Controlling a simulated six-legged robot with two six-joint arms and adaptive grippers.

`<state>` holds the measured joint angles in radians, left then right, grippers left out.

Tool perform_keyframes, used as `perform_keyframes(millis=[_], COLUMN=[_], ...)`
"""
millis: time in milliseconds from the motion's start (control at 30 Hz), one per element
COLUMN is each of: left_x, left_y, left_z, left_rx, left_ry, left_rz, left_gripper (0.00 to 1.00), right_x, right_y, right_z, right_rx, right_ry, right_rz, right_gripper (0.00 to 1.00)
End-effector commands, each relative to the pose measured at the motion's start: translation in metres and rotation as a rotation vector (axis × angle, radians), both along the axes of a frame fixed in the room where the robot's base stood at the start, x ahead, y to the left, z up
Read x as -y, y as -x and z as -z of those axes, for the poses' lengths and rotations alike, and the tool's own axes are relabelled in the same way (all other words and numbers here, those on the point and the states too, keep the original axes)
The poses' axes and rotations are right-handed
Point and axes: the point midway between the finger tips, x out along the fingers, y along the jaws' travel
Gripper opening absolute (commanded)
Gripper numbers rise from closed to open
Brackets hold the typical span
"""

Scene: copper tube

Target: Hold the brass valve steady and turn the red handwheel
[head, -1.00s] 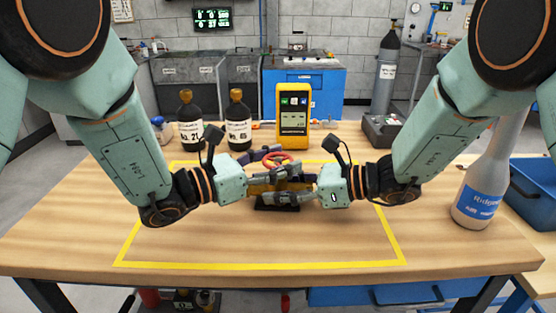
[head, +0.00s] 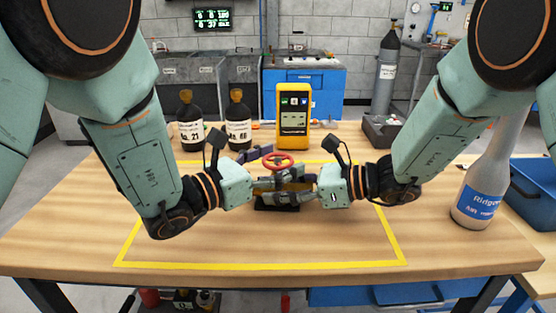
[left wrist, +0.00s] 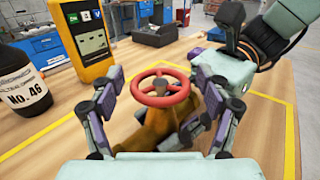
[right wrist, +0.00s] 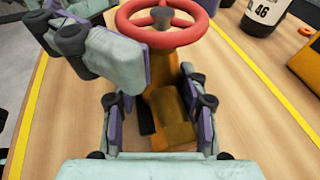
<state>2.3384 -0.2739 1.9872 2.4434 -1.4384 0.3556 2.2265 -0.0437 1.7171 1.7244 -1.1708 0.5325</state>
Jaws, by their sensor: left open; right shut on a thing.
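The red handwheel (head: 278,160) sits on top of the brass valve (head: 291,186), which stands on a dark base on the bench. My left gripper (head: 271,168) is open. In the left wrist view the handwheel (left wrist: 160,103) lies between its spread fingers, with a gap visible on either side. My right gripper (head: 304,191) is shut on the brass body below the wheel. In the right wrist view its fingers flank the brass body (right wrist: 170,115), and the wheel (right wrist: 160,36) shows above. Part of the valve is hidden behind the fingers in the head view.
A yellow meter (head: 293,117) and two dark bottles (head: 190,121) (head: 238,120) stand behind the valve. A grey bottle (head: 474,203) and a blue bin (head: 535,190) are at the right. The front of the taped area is clear.

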Motion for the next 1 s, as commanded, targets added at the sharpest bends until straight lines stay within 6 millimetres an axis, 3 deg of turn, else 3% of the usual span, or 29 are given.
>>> perform_keyframes(millis=[367, 1000], left_x=[-0.004, -0.074], left_y=[0.003, 0.057], left_z=[0.0, -0.001], left_rx=[-0.002, -0.001], left_ry=[0.0, 0.005], left_rz=[-0.002, -0.004], left_gripper=[0.79, 0.79], right_x=[0.0, 0.0], right_y=[0.0, 0.0], right_z=[0.0, 0.0], right_rx=[-0.001, -0.001], right_ry=[0.0, 0.0], right_rz=[0.0, 0.0], right_gripper=[0.26, 0.26])
